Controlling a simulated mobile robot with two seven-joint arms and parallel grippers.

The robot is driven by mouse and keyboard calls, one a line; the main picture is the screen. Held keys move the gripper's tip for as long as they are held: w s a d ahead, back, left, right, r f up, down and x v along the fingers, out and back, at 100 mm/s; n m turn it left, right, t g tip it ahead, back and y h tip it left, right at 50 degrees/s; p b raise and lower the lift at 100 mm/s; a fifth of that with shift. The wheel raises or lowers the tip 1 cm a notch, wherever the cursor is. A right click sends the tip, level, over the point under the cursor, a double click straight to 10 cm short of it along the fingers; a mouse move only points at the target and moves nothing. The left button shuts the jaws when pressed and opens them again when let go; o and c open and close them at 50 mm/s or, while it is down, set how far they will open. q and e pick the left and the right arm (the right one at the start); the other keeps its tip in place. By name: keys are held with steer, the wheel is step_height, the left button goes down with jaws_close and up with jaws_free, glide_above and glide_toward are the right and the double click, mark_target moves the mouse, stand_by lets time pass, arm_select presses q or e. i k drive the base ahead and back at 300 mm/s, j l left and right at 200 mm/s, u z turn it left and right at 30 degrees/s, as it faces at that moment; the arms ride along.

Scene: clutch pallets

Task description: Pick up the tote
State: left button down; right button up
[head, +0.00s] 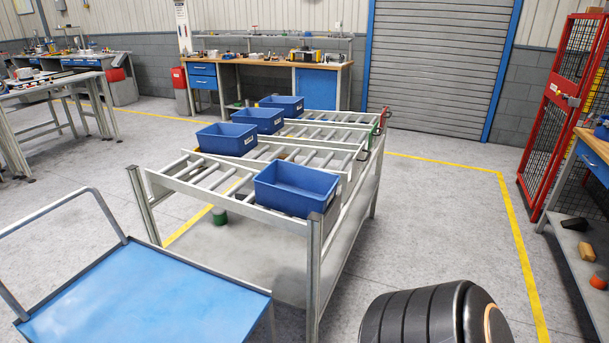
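A blue open-topped tote (296,187) sits at the near right end of a grey roller rack (196,184). The insides of these three are hard to make out. Neither of my grippers is in view, and nothing is seen touching the totes.
A blue-topped cart (140,300) with a grey handle stands at the near left, close to the rack. Workbenches (262,62) line the back wall. A red mesh cage (565,110) and a shelf bench (585,245) stand at the right. Floor between rack and cage is clear.

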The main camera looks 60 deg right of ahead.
mark_target(293, 189)
steer(key=k+l, duration=0.1)
steer(key=l, duration=1.75)
steer(key=k, duration=0.05)
